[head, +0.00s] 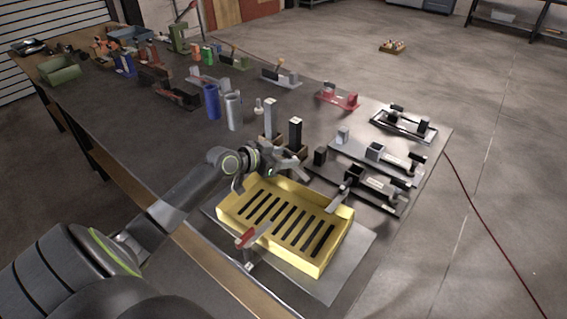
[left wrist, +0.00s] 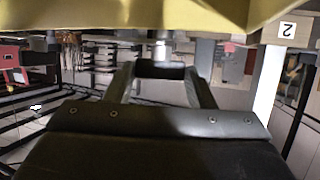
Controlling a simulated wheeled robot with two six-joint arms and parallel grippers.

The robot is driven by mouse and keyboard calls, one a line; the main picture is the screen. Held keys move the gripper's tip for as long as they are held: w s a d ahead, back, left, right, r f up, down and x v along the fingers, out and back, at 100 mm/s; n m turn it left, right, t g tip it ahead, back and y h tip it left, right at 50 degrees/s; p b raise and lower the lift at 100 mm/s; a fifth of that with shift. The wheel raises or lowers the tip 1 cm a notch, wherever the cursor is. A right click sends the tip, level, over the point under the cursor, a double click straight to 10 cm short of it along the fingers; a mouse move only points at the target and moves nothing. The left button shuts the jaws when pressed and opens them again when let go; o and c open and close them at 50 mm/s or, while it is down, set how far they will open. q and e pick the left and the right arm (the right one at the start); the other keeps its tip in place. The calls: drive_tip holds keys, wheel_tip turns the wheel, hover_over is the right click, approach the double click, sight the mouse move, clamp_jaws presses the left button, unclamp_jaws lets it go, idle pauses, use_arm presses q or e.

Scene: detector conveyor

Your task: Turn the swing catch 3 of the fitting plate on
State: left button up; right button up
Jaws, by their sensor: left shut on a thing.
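The fitting plate (head: 345,277) is a grey plate lying at the front of the bench, with a yellow slotted tray (head: 336,258) on it. My left gripper (head: 278,172) is at the tray's back edge. In the left wrist view its fingers (left wrist: 162,84) are shut on a small dark part (left wrist: 160,70), close to the yellow wall. I cannot read which catch number this is. My right gripper is not in view.
Plates with latch fittings (head: 372,153) lie to the right. Grey and blue cylinders (head: 233,113) stand farther back.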

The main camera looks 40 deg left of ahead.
use_arm(q)
drive_tip(key=shift+r, duration=0.1)
drive_tip(key=o, duration=1.4)
drive_tip(key=shift+p+v, duration=1.1)
drive_tip(key=shift+v, duration=7.6)
drive_tip(key=shift+a, duration=0.1)
